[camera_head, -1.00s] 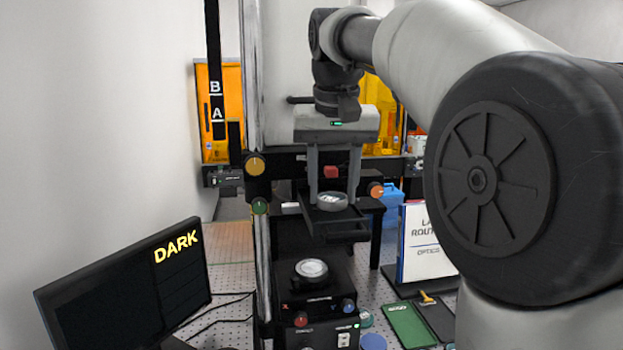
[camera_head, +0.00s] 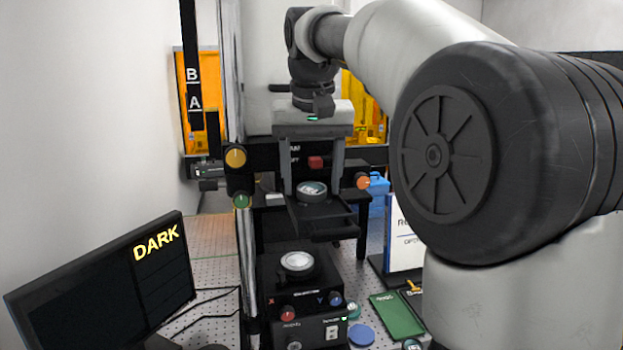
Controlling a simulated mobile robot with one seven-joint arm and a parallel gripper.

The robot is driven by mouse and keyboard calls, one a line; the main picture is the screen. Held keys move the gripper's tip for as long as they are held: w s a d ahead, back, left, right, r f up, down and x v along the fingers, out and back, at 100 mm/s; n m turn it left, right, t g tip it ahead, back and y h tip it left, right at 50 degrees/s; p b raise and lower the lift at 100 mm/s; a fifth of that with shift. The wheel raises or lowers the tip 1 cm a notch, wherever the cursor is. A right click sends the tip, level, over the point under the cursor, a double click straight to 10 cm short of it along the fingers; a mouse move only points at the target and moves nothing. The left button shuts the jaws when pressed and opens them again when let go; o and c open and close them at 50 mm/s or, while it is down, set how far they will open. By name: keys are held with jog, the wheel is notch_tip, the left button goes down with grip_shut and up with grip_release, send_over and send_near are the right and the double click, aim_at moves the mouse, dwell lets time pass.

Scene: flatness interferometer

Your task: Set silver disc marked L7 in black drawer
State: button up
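A small silver disc (camera_head: 312,190) with dark markings lies on the black drawer (camera_head: 328,230), which is pulled out from the instrument. I cannot read L7 on it at this size. My gripper (camera_head: 312,188) is above the drawer, pointing down. Its two fingers stand apart on either side of the disc, with a gap visible on both sides. A second round silver piece (camera_head: 297,262) sits on the black stage below the drawer.
A monitor (camera_head: 100,285) reading DARK stands at the left. Orange and green knobs flank the instrument's column. A white sign (camera_head: 404,240), a green board (camera_head: 397,315) and a blue round piece (camera_head: 361,335) are to the right. My arm hides much of the right side.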

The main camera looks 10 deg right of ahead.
jog(key=shift+r, duration=0.2)
jog(key=v, duration=1.1)
jog(key=shift+s+r, duration=0.2)
jog(key=shift+r, duration=0.2)
jog(key=shift+s, duration=0.1)
